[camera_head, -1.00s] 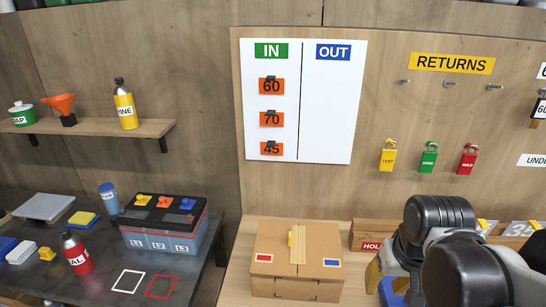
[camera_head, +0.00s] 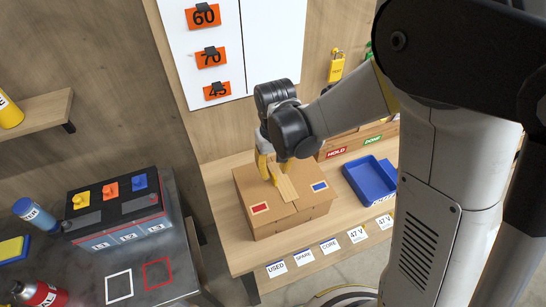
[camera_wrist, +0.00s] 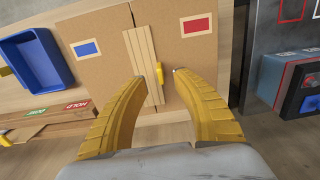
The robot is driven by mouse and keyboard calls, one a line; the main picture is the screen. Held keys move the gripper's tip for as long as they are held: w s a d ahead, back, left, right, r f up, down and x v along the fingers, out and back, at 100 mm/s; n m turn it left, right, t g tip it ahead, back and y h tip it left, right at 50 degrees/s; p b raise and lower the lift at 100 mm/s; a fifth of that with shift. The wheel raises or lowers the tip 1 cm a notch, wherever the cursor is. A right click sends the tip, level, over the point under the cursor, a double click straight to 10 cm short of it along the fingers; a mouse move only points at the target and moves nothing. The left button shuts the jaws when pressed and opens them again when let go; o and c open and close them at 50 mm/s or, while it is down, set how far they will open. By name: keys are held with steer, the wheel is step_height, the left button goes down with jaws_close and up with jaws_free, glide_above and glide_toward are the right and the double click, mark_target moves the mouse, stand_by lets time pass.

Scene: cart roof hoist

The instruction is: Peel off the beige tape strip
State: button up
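The beige tape strip (camera_head: 288,187) lies along the middle of the top of a cardboard box (camera_head: 290,223). It also shows in the wrist view (camera_wrist: 144,52), lying flat over the seam. A small yellow tab (camera_wrist: 160,73) stands at the strip's edge in the wrist view. My gripper (camera_head: 269,174) is over the box top at the strip's back part. In the wrist view my gripper (camera_wrist: 166,82) has its two yellow fingers spread, with the tab between the tips. Whether a fingertip touches the strip or tab I cannot tell.
A blue tray (camera_head: 368,183) sits right of the box on the wooden bench (camera_head: 222,212). HOLD and DONE labels are behind it. A dark table with a battery (camera_head: 112,207) stands left, across a gap. The hanging board (camera_head: 274,45) is behind the box.

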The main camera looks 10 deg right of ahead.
mark_target(274, 176)
step_height(274, 176, down, 4)
steer(key=shift+f+b, duration=0.1)
steer(key=shift+b, duration=0.25)
jaws_close()
